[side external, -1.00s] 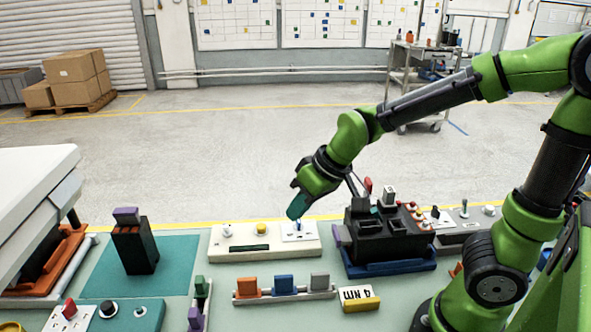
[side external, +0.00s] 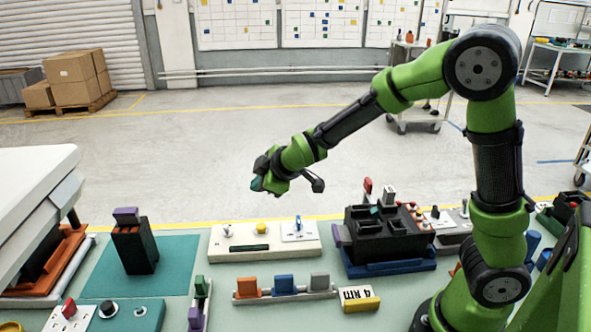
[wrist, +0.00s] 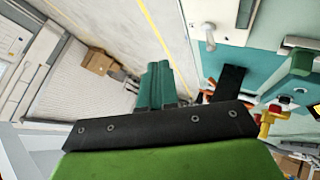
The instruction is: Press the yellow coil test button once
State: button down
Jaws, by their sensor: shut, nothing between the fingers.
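The yellow button (side external: 261,228) is a small round cap in the middle of a cream panel (side external: 228,251) on the bench. A white knob (side external: 227,231) is to its left and a blue lever (side external: 298,223) on a white plate is to its right. My gripper (side external: 257,184) is in the air above and apart from the panel, with its teal fingers pointing to the left. In the wrist view the teal fingers (wrist: 157,84) are together and empty. I cannot make out the yellow button clearly in the wrist view.
A black block fixture (side external: 390,245) on a blue base stands right of the panel. A rail with orange, blue and grey blocks (side external: 284,285) lies in front. A tall black block (side external: 134,246) stands on the teal mat (side external: 180,262) at left. The air around my gripper is clear.

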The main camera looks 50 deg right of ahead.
aim_at(263, 228)
jog(key=shift+f, duration=4.45)
jog(key=shift+f, duration=0.4)
jog(key=shift+f, duration=0.5)
jog(key=shift+r, duration=0.95)
jog(key=shift+r, duration=2.5)
